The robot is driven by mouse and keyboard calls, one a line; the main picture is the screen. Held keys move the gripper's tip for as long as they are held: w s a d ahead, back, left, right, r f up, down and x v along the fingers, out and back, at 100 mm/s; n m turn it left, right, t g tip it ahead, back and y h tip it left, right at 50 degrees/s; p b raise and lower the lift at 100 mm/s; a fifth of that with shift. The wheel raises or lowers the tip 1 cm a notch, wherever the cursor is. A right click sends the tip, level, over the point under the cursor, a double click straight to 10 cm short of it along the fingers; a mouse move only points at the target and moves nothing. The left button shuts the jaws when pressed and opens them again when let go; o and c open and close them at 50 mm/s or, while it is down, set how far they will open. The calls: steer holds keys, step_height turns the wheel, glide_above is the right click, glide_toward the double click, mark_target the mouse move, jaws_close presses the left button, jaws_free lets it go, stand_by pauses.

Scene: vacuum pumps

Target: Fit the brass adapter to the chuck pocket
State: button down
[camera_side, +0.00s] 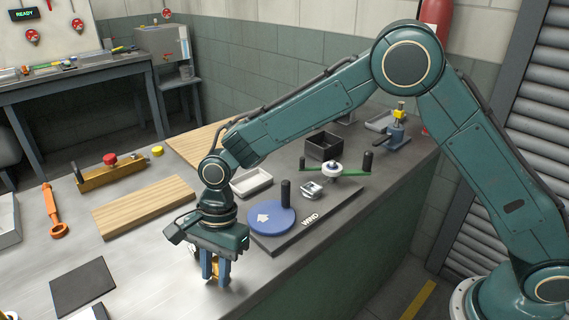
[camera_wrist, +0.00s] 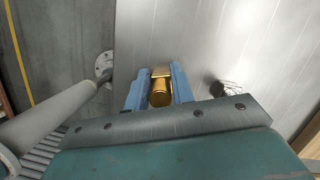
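The brass adapter (camera_wrist: 161,90) is a small golden piece with a rounded body and a flatter, squarer end. It sits between the two blue fingers of my gripper (camera_wrist: 160,86), with no clear gap on either side. In the side view, my gripper (camera_side: 214,268) points down close to the grey bench top near its front edge, with the brass showing between the fingers. I cannot tell whether the adapter touches the bench. I cannot identify the chuck pocket for certain; a small silver block (camera_side: 312,190) lies on the dark base right of the blue disc.
A blue disc (camera_side: 263,218) with a black handle stands on the dark base (camera_side: 335,208), behind and right of my gripper. A wooden board (camera_side: 145,205), white tray (camera_side: 251,182), black box (camera_side: 323,146) and dark mat (camera_side: 83,287) lie around. Bare bench lies left of my gripper.

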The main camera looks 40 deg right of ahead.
mark_target(214, 262)
steer(key=shift+r, duration=0.15)
step_height(214, 262, up, 20)
steer(key=shift+f, duration=0.2)
stand_by(0.7)
stand_by(0.7)
steer(key=w+d+f+m, duration=0.1)
steer(key=d+f, duration=0.2)
steer(key=d, duration=0.7)
steer(key=w+d+f+m, duration=0.1)
steer(key=d+f, duration=0.3)
steer(key=d, duration=0.6)
steer(key=w+d+f+m+t, duration=0.1)
steer(key=w+d+f, duration=0.2)
steer(key=d, duration=0.7)
steer(key=shift+d+f, duration=0.2)
steer(key=shift+d, duration=0.15)
steer(key=shift+m, duration=0.3)
steer(key=shift+f, duration=2.3)
